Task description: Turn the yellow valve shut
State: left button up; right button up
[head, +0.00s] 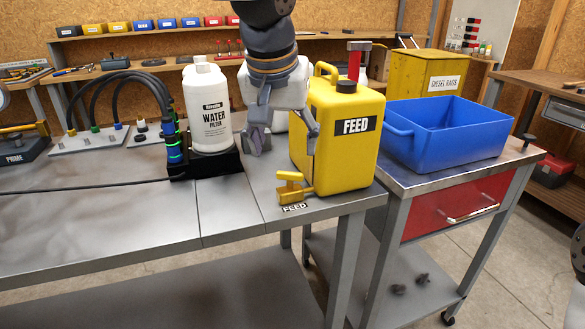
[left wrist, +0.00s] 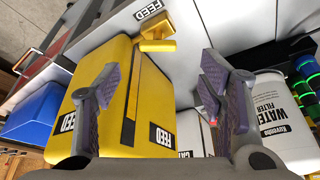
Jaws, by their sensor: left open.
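The yellow valve (head: 293,190) sits low at the front left of the yellow FEED can (head: 352,150), by a FEED label on the bench. It also shows in the left wrist view (left wrist: 155,32), beyond the fingertips. I cannot tell how far its handle is turned. My left gripper (head: 284,142) is open and empty, pointing down, above and behind the valve and apart from it. One finger is beside the can's left side. In the left wrist view the spread fingers (left wrist: 161,75) frame part of the can. My right gripper does not show.
A white water filter bottle (head: 208,105) stands left of my left gripper, with black hoses (head: 125,85) beyond. A blue bin (head: 445,135) is right of the can on a cart. The bench front (head: 130,215) is clear except for a thin black cable.

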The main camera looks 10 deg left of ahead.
aim_at(290, 173)
pick_arm(q)
jog(key=x, duration=0.7)
jog(key=shift+d+f, duration=0.15)
jog(key=shift+c, duration=0.3)
jog(key=c, duration=1.1)
